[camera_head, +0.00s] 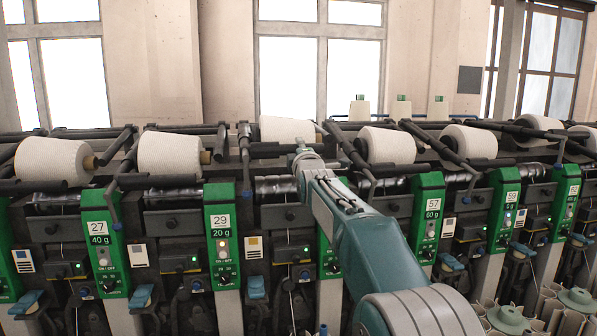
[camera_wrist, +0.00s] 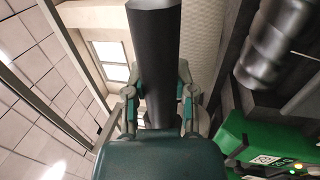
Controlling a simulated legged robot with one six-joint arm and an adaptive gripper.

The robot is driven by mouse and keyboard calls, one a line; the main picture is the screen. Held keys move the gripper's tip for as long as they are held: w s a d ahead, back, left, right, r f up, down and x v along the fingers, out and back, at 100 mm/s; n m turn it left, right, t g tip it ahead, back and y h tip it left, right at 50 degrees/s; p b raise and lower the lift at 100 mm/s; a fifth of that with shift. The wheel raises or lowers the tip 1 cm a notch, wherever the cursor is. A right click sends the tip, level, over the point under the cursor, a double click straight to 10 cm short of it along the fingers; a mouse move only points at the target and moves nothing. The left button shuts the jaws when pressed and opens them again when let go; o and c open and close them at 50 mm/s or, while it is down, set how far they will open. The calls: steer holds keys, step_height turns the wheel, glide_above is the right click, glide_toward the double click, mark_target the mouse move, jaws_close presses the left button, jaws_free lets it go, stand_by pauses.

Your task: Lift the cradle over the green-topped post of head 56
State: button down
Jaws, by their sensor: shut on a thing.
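My gripper (camera_head: 303,160) is shut on the dark cylindrical grip of the cradle (camera_head: 270,150). In the wrist view, the fingers (camera_wrist: 157,85) close on both sides of that dark grip (camera_wrist: 154,45). A white yarn cone (camera_head: 287,129) is behind the grip and sits higher than the neighbouring cones. The green-topped post (camera_head: 323,250) below is mostly hidden by my arm, and its number cannot be read in the head view. A green post top (camera_wrist: 265,138) shows at the lower right of the wrist view, to the right of and apart from the grip.
Neighbouring cradles with cones (camera_head: 168,153) and (camera_head: 390,146) stand close on both sides. Green posts marked 29 (camera_head: 221,248) and 57 (camera_head: 429,215) flank this head. A shiny metal drum (camera_head: 276,186) lies below the cradle. Free air is above the machine.

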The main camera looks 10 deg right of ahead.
steer(key=shift+r, duration=0.8)
steer(key=shift+c, duration=2.2)
jaws_free()
steer(key=shift+s, duration=0.1)
steer(key=shift+f, duration=0.1)
steer(key=v, duration=1.2)
steer(key=shift+f, duration=0.1)
